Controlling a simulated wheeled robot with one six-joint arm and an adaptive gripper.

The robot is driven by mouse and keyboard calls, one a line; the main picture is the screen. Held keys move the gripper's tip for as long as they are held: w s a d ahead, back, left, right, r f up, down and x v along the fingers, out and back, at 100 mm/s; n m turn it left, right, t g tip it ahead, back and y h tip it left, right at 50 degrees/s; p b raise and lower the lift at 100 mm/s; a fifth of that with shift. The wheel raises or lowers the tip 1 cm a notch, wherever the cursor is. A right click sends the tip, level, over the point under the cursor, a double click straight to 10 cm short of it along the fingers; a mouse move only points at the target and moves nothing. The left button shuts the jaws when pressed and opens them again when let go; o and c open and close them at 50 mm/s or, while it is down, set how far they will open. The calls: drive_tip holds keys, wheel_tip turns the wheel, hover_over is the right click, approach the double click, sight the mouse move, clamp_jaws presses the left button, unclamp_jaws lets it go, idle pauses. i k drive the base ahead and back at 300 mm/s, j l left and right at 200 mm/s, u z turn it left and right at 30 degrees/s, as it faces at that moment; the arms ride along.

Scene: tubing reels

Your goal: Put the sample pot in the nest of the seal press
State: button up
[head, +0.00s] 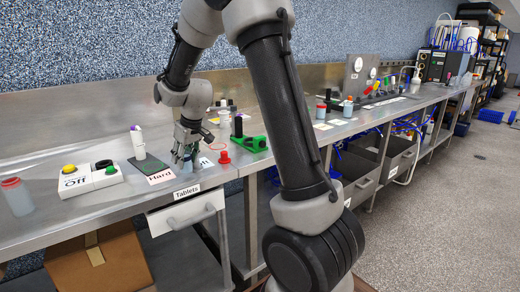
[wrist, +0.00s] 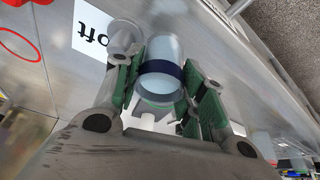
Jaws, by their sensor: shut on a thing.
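My gripper (head: 186,158) is low over the front of the bench, between the Hard card and the partly hidden Soft card. In the wrist view my gripper (wrist: 165,85) is shut on a pale, translucent pot with a dark blue band (wrist: 163,55), taken as the sample pot, between its green pads. In the head view the fingers mostly hide the pot. A green fixture with a black upright (head: 252,143) stands right of my gripper, apart from it; it may be the seal press. I cannot make out its nest.
The Hard card (head: 160,176) and Soft card (wrist: 92,28) lie beside my gripper. A red piece (head: 224,157) stands to the right. A white bottle (head: 138,143) and a button box (head: 90,180) are to the left. The Tablets drawer (head: 187,212) is below the bench edge.

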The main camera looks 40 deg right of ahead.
sight(251, 144)
drive_tip(key=k+j+z, duration=0.15)
drive_tip(key=i+l+z, duration=0.1)
drive_tip(key=z, duration=0.15)
drive_tip(key=i+l+z, duration=0.1)
drive_tip(key=z, duration=0.2)
drive_tip(key=i+l+z, duration=0.1)
drive_tip(key=i, duration=0.3)
drive_tip(key=l, duration=0.1)
